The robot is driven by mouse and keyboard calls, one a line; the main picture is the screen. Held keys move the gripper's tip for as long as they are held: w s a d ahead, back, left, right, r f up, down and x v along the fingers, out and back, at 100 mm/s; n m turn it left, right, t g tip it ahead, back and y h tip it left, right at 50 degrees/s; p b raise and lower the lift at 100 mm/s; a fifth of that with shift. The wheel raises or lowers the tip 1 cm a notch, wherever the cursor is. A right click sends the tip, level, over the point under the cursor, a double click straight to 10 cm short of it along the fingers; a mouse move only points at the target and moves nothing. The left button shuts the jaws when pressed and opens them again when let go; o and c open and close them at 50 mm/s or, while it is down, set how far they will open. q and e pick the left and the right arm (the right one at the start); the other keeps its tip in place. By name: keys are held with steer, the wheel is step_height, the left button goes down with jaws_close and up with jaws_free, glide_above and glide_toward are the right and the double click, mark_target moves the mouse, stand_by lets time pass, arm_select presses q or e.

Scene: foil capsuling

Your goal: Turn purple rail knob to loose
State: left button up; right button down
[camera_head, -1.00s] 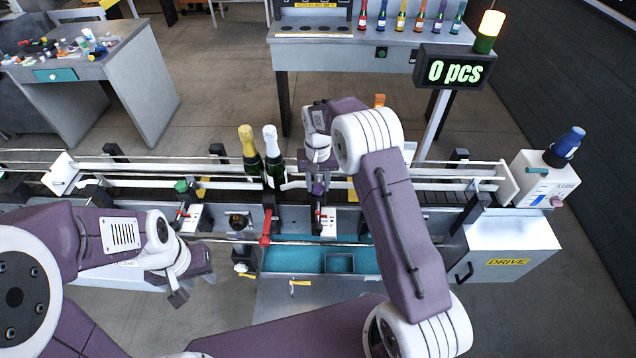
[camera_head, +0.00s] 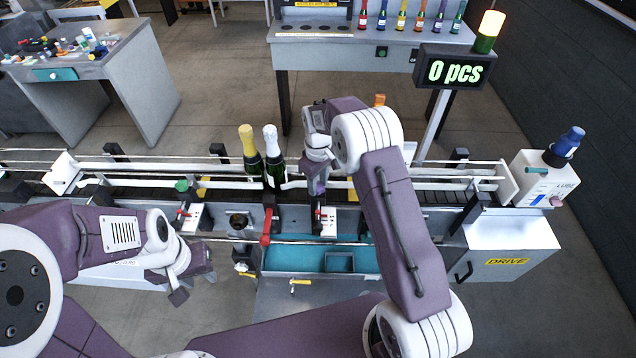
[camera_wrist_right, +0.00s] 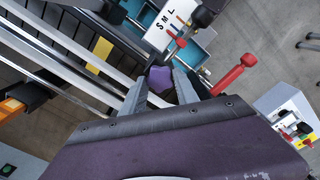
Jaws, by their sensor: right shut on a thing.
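The purple rail knob (camera_wrist_right: 160,82) sits between the fingers of my right gripper (camera_wrist_right: 159,88) in the right wrist view, and the gripper is shut on it. In the head view my right gripper (camera_head: 317,184) points down at the front rail of the conveyor, above a white scale plate (camera_head: 328,220); the knob is mostly hidden there by the fingers. The scale plate also shows in the wrist view with the letters S M L (camera_wrist_right: 166,18). My left gripper (camera_head: 194,287) hangs empty in front of the conveyor at the left, its fingers apart.
Two bottles, gold-topped (camera_head: 249,150) and white-topped (camera_head: 271,150), stand on the conveyor left of my right gripper. A red handle (camera_head: 266,238) and a green knob (camera_head: 183,185) are to the left. A teal tray (camera_head: 295,260) lies below.

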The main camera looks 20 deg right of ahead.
mark_target(318, 186)
steer(key=shift+n, duration=0.4)
steer(key=c, duration=0.9)
jaws_free()
steer(key=shift+r, duration=0.2)
step_height(318, 186, up, 9)
steer(key=shift+f+b, duration=0.15)
steer(key=shift+b, duration=1.05)
